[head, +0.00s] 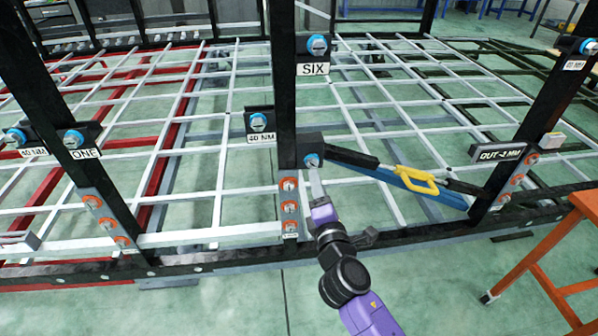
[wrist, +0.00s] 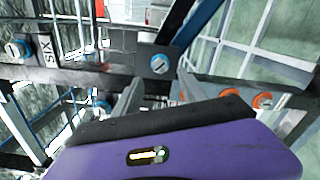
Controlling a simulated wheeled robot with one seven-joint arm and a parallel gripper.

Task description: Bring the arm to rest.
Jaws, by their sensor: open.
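My arm reaches up from the bottom of the head view to the black post in the middle of the chassis frame. My gripper (head: 314,174) is open, its grey fingers pointing at a blue-ringed knob (head: 311,160) on a black block. In the wrist view the fingers of my gripper (wrist: 160,84) stand apart with nothing between them. The same knob (wrist: 159,64) shows just beyond the tips, between them. I cannot tell whether the fingers touch the block.
A yellow-handled bar (head: 415,180) slants right from the block. Orange-ringed bolts (head: 290,206) sit below it. Blue knobs labelled SIX (head: 317,45) and 40 NM (head: 258,122) are close by. An orange stand (head: 560,250) is at right. The floor in front is partly clear.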

